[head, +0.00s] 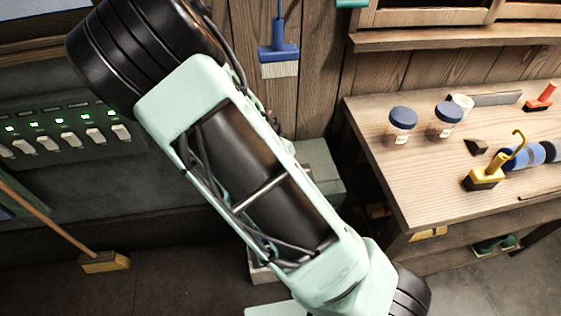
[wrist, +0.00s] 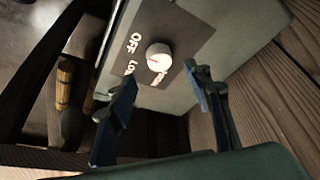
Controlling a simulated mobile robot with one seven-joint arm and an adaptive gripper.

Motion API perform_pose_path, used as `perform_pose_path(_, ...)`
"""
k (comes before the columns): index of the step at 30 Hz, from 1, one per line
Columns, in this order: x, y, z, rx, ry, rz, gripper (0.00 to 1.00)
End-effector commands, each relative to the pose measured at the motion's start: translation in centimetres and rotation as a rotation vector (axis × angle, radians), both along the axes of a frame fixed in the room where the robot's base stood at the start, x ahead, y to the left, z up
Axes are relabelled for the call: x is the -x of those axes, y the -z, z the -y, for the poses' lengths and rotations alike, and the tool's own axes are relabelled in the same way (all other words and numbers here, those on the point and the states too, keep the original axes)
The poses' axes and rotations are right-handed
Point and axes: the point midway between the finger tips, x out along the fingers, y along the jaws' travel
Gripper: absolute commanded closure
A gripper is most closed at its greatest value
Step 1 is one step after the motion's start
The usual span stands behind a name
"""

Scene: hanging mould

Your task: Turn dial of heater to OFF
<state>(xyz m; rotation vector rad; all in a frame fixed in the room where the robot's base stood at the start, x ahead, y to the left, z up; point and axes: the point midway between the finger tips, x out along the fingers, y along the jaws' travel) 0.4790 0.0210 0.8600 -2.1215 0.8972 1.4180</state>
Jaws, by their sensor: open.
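The heater (wrist: 250,22) is a grey-green box that fills the upper middle of the wrist view. Its dark panel carries a round white dial (wrist: 159,57) with the words OFF and LO beside it; further lettering is partly hidden by the dial. Which mark the dial points at is hard to tell. My gripper (wrist: 160,93) is open, its two dark blue fingertips apart on either side below the dial in the picture, with nothing between them. In the head view a grey-green box (head: 318,172), seemingly the heater, is partly hidden behind my arm.
A wooden workbench (head: 385,165) at the right holds jars (head: 402,125), a yellow tool (head: 485,175) and a blue roll (head: 522,156). A switch panel (head: 70,135) is on the left wall. A broom (head: 105,262) rests on the floor. Wooden-handled tools (wrist: 64,82) lie left of the heater.

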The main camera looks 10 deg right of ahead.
Motion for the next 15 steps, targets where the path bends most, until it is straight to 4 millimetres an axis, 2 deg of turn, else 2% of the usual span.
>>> perform_pose_path(6, 0.8, -2.9, -1.0, -0.002, -0.002, 0.002, 0.54)
perform_pose_path(15, 1.4, -4.9, -1.5, 0.000, -0.001, 0.000, 0.54)
